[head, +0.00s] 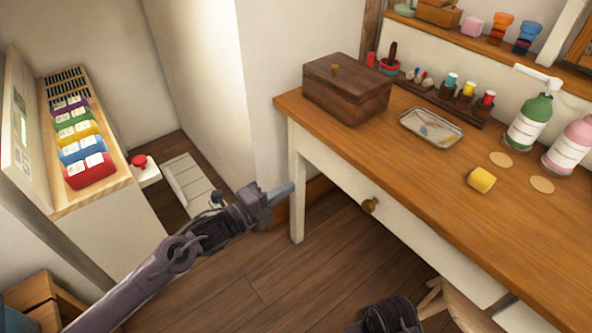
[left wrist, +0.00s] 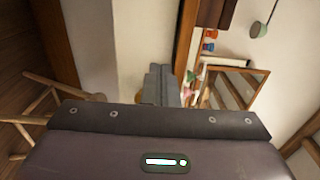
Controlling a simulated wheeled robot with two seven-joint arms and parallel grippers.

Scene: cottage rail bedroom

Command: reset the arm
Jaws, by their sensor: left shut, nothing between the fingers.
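My left arm comes in from the lower left in the head view, and my left gripper (head: 283,190) is shut and empty. It hangs in the air in front of the table's (head: 415,205) left leg, below the tabletop. In the left wrist view the shut fingers (left wrist: 162,84) point away from the dark gripper body, with nothing between them. A dark part at the bottom edge of the head view (head: 388,315) looks like part of my right arm; its fingers do not show.
A drawer knob (head: 369,205) sticks out in front.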

